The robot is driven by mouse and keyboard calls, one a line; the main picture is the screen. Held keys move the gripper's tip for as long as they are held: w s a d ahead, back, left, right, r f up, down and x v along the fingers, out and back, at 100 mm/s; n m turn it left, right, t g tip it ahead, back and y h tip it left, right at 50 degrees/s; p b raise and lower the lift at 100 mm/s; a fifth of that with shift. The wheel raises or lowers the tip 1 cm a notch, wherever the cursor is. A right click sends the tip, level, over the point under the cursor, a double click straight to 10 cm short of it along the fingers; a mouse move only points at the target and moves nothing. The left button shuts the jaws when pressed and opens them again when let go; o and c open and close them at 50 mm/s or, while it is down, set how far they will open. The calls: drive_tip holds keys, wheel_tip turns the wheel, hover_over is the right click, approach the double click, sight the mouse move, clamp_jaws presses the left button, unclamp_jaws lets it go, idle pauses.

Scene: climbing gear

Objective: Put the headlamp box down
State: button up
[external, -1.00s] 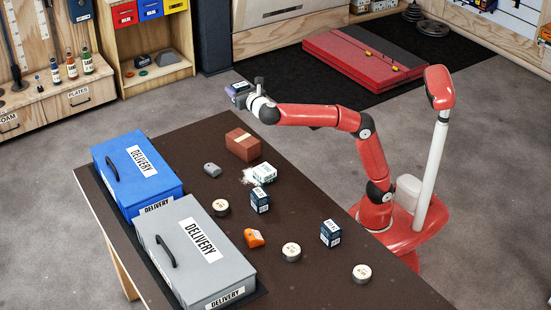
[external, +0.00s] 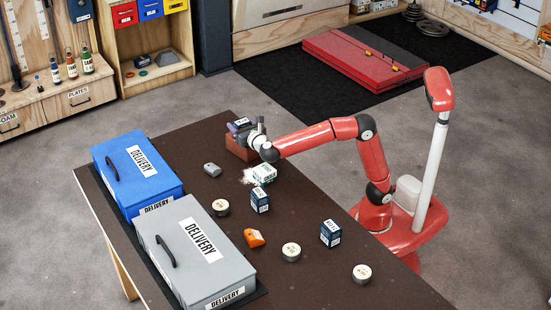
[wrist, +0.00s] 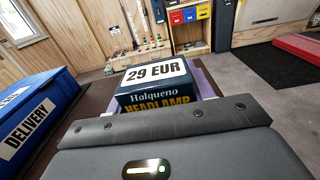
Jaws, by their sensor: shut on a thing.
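The headlamp box (external: 241,123) is dark blue with a white top. In the wrist view the headlamp box (wrist: 155,88) shows a "29 EUR" label and the word HEADLAMP. My gripper (external: 243,128) is shut on it at the far end of the dark table (external: 300,222). In the external view the box appears at the top of the red-brown block (external: 240,149), which it and my gripper partly cover. I cannot tell whether the box touches the block.
A blue delivery case (external: 120,185) and a grey delivery case (external: 180,265) line the table's left side.

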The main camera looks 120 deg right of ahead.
drive_tip(key=shift+f, duration=0.1)
drive_tip(key=o, duration=1)
drive_tip(key=shift+r, duration=0.2)
drive_tip(key=a+b, duration=0.1)
drive_tip(key=a, duration=1.1)
drive_tip(key=shift+f, duration=0.1)
